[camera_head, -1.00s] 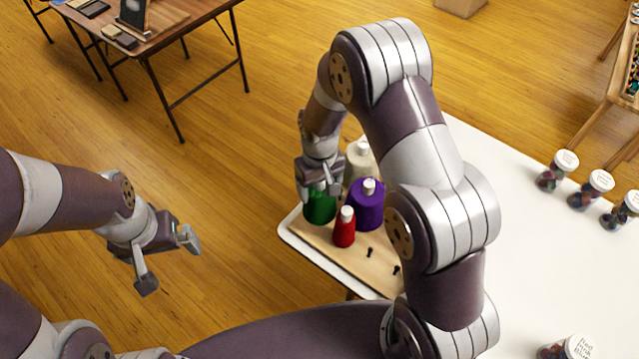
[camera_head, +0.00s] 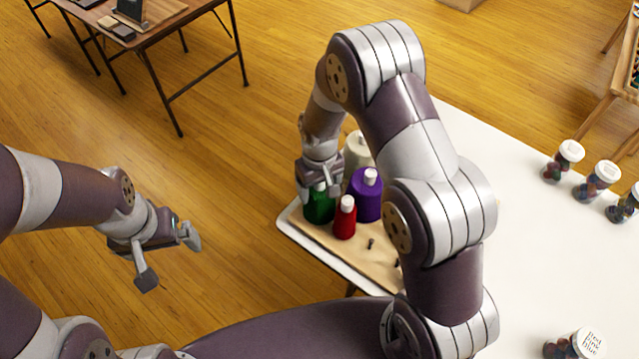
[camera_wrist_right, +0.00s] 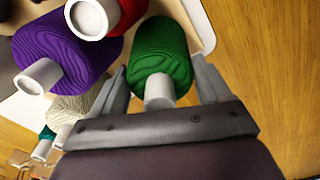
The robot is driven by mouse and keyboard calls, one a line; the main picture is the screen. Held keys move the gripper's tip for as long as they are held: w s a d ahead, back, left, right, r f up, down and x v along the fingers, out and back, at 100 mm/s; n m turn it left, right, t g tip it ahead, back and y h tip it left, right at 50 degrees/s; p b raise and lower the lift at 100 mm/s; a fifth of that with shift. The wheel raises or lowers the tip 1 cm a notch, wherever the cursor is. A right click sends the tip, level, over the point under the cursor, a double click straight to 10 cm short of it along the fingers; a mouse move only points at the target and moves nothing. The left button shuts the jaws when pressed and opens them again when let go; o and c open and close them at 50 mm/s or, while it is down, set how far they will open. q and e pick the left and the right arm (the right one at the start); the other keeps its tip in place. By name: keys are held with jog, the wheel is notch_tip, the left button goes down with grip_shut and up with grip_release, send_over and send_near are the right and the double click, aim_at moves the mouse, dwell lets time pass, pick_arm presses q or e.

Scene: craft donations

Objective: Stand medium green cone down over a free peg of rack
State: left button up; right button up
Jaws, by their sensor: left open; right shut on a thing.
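The green cone (camera_head: 319,208) stands upright at the left corner of the wooden peg rack (camera_head: 352,256), with its base at the board; whether a peg is inside it is hidden. My right gripper (camera_head: 319,192) is above it, shut on its top. In the right wrist view the green cone (camera_wrist_right: 160,62) has its white tip between the two fingers of my right gripper (camera_wrist_right: 162,88). A bare dark peg (camera_head: 371,243) shows at the rack's near side, and another is partly hidden by my right arm. My left gripper (camera_head: 168,262) is open and empty, off the table.
A red cone (camera_head: 345,218), a purple cone (camera_head: 366,195) and a cream cone (camera_head: 357,152) stand close beside the green one. A teal cone (camera_wrist_right: 46,138) shows in the wrist view. Lidded jars (camera_head: 597,180) stand on the white table (camera_head: 530,240), mostly clear on its right.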

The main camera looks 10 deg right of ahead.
jog(key=shift+f, duration=0.55)
jog(key=shift+f+b, duration=0.25)
jog(key=shift+b, duration=0.1)
